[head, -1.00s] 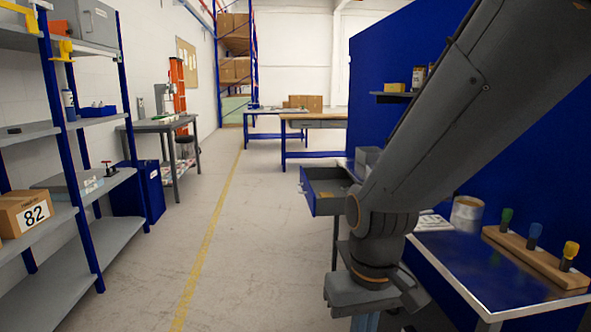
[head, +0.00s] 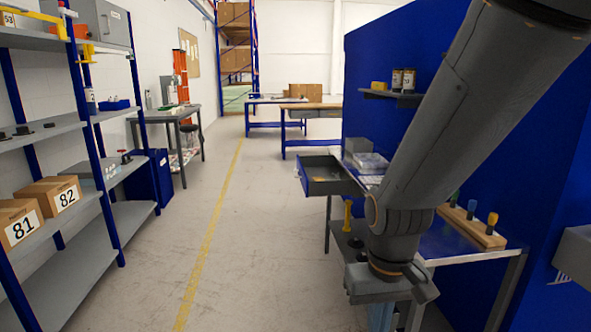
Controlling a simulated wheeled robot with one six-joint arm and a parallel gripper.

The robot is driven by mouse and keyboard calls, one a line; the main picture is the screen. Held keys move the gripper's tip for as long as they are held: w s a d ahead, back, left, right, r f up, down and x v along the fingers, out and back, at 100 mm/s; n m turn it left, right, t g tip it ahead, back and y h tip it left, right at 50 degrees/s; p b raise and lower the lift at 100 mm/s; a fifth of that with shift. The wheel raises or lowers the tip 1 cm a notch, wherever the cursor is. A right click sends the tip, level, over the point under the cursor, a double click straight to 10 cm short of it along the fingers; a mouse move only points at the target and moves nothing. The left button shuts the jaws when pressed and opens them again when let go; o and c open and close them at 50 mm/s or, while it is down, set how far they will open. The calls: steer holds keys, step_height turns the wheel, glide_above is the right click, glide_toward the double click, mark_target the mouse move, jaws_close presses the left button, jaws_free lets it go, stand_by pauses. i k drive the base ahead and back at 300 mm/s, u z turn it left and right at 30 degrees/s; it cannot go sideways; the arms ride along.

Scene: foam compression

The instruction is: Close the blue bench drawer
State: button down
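The bench drawer (head: 326,187) is pulled out from the workbench on the right, in the middle of the head view. My arm hangs down from the upper right, in front of the bench. My gripper (head: 390,314) is at the bottom edge of the view, nearer to me than the drawer and apart from it. Its fingertips are cut off, so I cannot tell whether it is open. My arm hides part of the bench top.
Shelving with boxes 81 (head: 20,228) and 82 (head: 62,196) lines the left. The floor (head: 245,240) between it and the bench is clear, with a yellow line. A yellow-handled tool (head: 348,214) stands below the drawer. A wooden tool block (head: 470,228) sits on the bench.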

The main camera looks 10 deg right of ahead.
mark_target(308, 167)
steer(key=u, duration=0.25)
steer(key=i, duration=3.7)
steer(key=z, duration=0.3)
